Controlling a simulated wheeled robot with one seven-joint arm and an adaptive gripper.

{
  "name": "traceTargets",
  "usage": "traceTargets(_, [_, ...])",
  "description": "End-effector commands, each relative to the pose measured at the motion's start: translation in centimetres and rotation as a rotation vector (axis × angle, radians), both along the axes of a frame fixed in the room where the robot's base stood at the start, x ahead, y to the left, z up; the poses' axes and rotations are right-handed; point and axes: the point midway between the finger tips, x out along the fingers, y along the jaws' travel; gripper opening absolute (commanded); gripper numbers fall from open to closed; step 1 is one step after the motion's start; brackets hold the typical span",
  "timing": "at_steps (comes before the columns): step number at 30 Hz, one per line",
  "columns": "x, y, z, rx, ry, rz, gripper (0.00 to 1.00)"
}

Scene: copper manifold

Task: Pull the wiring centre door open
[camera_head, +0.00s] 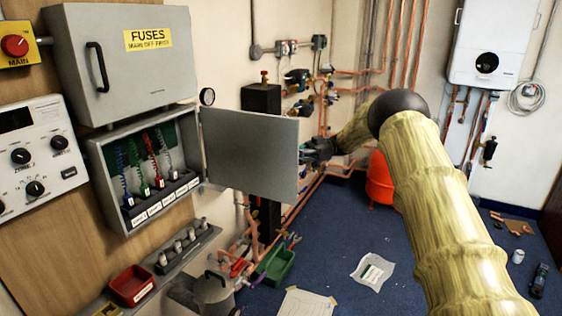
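The wiring centre (97,177) is a grey box on the wooden board at left, below the fuse box. Its front is uncovered, showing coloured coiled wires (152,160) and a labelled terminal strip. Its grey door (250,155) stands swung out to the right, joined at the box's right side, with a flat face in view. My gripper (316,149) is dark and small at the door's free right edge. The door partly hides it, so finger opening and contact are unclear. My arm reaches in from the lower right.
The fuse box (130,75) with a black handle hangs above the wiring centre. Copper pipes and valves (322,85) line the wall behind the door. A red bin (131,285), grey pot (213,293), green tray (275,265) and orange-red vessel (380,183) stand lower. Blue floor (330,235) is partly clear.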

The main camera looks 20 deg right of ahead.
Motion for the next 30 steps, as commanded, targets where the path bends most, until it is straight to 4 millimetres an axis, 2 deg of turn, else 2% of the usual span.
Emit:
traceTargets(4, [-0.06,-0.83,-0.13,-0.002,0.004,0.003,0.00])
traceTargets(16, [-0.06,-0.91,-0.17,-0.002,0.006,0.004,0.00])
traceTargets(17, [-0.05,-0.90,-0.17,-0.002,0.006,0.004,0.15])
traceTargets(20, [0.00,-0.77,-0.15,-0.002,0.005,0.005,0.32])
traceTargets(30, [0.19,-0.47,-0.09,0.000,0.002,0.009,0.32])
